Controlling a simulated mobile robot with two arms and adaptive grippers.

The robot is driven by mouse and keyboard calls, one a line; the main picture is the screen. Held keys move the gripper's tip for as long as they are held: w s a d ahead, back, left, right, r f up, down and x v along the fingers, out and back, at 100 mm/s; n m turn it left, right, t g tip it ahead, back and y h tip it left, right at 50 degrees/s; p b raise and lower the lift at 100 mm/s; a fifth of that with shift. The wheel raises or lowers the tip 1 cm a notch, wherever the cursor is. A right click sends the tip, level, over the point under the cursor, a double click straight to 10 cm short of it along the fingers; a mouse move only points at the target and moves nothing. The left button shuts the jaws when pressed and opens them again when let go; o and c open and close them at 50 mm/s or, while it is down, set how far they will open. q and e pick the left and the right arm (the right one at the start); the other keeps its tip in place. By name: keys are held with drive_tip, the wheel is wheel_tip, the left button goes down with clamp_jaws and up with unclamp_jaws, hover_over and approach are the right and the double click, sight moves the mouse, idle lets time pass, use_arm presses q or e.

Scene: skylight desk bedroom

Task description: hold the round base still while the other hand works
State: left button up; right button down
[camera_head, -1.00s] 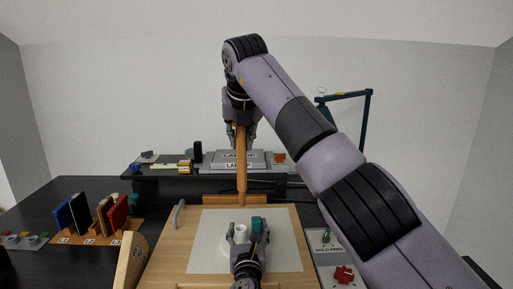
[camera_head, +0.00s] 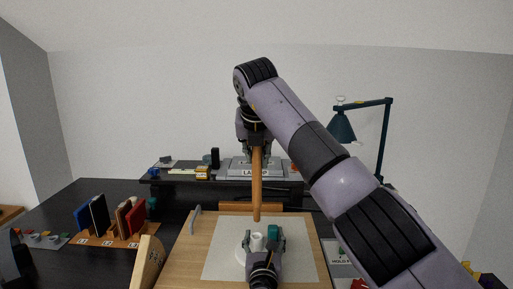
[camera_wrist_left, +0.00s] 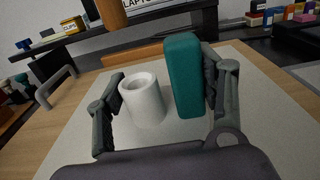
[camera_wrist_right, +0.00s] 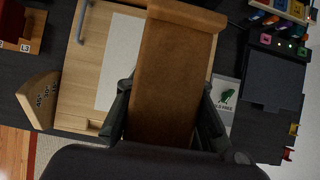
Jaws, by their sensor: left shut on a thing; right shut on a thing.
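The round base (camera_head: 241,250) is a pale disc with a white upright tube (camera_head: 257,241) on a light sheet. The tube (camera_wrist_left: 143,98) stands beside a teal block (camera_wrist_left: 185,75) in the left wrist view. My left gripper (camera_head: 260,246) is shut around both, one finger beside the tube and one against the block. I cannot tell whether the block is part of the base. My right gripper (camera_head: 257,152) points down, shut on a brown wooden post (camera_head: 257,190). The post's lower end shows just above and apart from the tube. The post (camera_wrist_right: 167,75) fills the middle of the right wrist view.
The light sheet (camera_head: 220,262) lies on a wooden board with a grey handle (camera_head: 195,219). Books (camera_head: 100,215) stand at left. A raised shelf (camera_head: 165,180) is behind; a teal lamp (camera_head: 343,125) stands back right. My right arm crosses the right side.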

sight(257, 184)
drive_tip(key=shift+f, duration=1.75)
drive_tip(key=shift+f, duration=2.8)
drive_tip(key=c, duration=1.3)
unclamp_jaws()
drive_tip(key=shift+s, duration=0.1)
drive_tip(key=v, duration=1.2)
drive_tip(key=shift+a, duration=0.1)
use_arm(q)
drive_tip(key=o, duration=1.5)
